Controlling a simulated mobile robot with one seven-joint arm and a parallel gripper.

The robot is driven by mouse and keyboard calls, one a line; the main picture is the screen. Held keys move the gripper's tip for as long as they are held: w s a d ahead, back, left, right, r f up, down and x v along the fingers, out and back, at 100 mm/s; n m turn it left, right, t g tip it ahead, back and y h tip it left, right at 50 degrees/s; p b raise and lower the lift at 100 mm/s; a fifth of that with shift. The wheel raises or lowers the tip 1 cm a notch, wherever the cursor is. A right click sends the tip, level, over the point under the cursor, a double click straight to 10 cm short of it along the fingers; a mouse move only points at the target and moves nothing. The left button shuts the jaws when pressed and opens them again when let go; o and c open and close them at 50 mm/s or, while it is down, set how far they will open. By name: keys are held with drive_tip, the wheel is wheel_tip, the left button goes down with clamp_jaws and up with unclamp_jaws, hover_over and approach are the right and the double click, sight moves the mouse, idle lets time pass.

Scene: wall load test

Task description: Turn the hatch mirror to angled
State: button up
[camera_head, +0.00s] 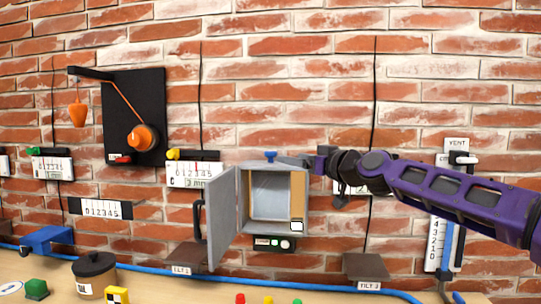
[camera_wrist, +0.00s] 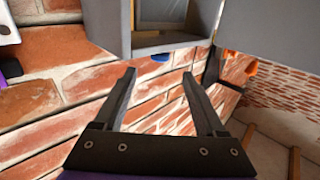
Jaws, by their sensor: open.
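The hatch is a grey wall box (camera_head: 245,232) with its door (camera_head: 222,215) swung open to the left. Inside it, a pale grey reflective panel (camera_head: 270,195) that looks like the mirror faces outward. A blue knob (camera_head: 270,156) sits on top of the box. My gripper (camera_head: 293,161) reaches in from the right, level with the box's top edge. In the wrist view my gripper (camera_wrist: 159,73) is open and empty. The blue knob (camera_wrist: 160,57) shows just beyond the fingertips, between them, apart from both. The box (camera_wrist: 160,42) fills the upper middle there.
A black panel with an orange dial (camera_head: 142,138) hangs at the left. A vent slider (camera_head: 440,240) is at the right, beyond my arm. Two dark tilt plates (camera_head: 186,257) (camera_head: 366,267) flank the box below. Jars and blocks stand on the bench (camera_head: 190,290).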

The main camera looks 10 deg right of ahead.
sight(274, 155)
drive_tip(key=x, duration=1)
drive_tip(key=shift+w+a+p, duration=0.15)
drive_tip(key=shift+w+p, duration=0.15)
drive_tip(key=shift+p, duration=0.05)
clamp_jaws()
